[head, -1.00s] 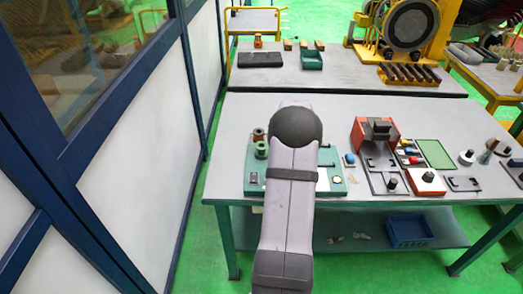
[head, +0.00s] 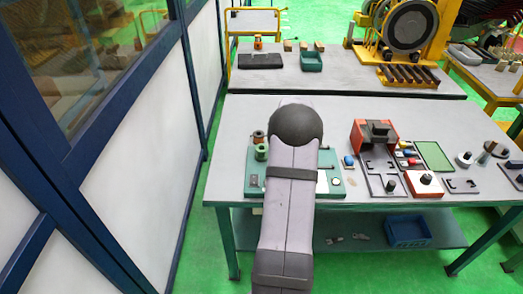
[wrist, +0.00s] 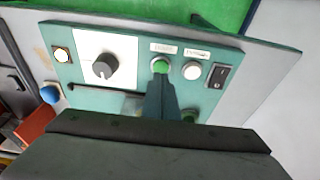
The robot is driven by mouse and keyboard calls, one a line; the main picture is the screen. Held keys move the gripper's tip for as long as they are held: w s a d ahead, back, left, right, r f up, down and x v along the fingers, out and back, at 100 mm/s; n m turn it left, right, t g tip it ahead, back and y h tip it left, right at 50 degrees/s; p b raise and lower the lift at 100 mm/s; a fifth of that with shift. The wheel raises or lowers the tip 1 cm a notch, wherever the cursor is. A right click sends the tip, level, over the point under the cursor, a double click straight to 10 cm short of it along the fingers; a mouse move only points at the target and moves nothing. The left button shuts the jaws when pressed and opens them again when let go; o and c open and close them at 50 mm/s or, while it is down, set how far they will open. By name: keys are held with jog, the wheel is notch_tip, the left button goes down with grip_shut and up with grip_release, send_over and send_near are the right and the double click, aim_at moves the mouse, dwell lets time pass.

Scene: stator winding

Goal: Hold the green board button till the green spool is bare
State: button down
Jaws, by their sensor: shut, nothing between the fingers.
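The teal board (head: 253,182) lies on the table, its middle covered by my arm in the head view. The green spool (head: 261,152) stands on its left side and looks green; how much wire it holds is too small to tell. In the wrist view the green button (wrist: 161,66) is on the board's panel. My gripper (wrist: 160,78) is shut and empty, with its fingertips at the button's near edge. They appear to touch it, but whether it is pressed down I cannot tell. A green round part (wrist: 188,116) shows partly behind the fingers.
A white button (wrist: 193,71) and black rocker switch (wrist: 220,75) sit right of the green button. A brown spool (head: 258,137) stands behind the green one. Red fixtures (head: 373,135) stand to the right.

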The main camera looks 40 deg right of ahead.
notch_tip(320, 180, up, 4)
jog(key=p, duration=0.2)
jog(key=shift+r+p, duration=0.25)
jog(key=shift+p, duration=0.15)
dwell(0.4)
jog(key=s+a+f+g+y, duration=0.2)
jog(key=s+a+f, duration=0.1)
jog(key=s+a, duration=0.4)
jog(key=s+a+f+g+y, duration=0.15)
jog(key=s+a, duration=0.35)
jog(key=a, duration=0.5)
jog(key=s+a+r+n, duration=0.2)
jog(key=a, duration=0.6)
jog(key=s+a+r+n, duration=0.2)
jog(key=a+r, duration=0.1)
jog(key=a, duration=0.5)
jog(key=w+a+r+n+t+h, duration=0.2)
jog(key=w+a+r+n, duration=0.2)
jog(key=a, duration=0.4)
jog(key=shift+w+r+n+b, duration=0.2)
jog(key=shift+n+b, duration=0.1)
jog(key=shift+n, duration=0.2)
jog(key=shift+a+f, duration=0.1)
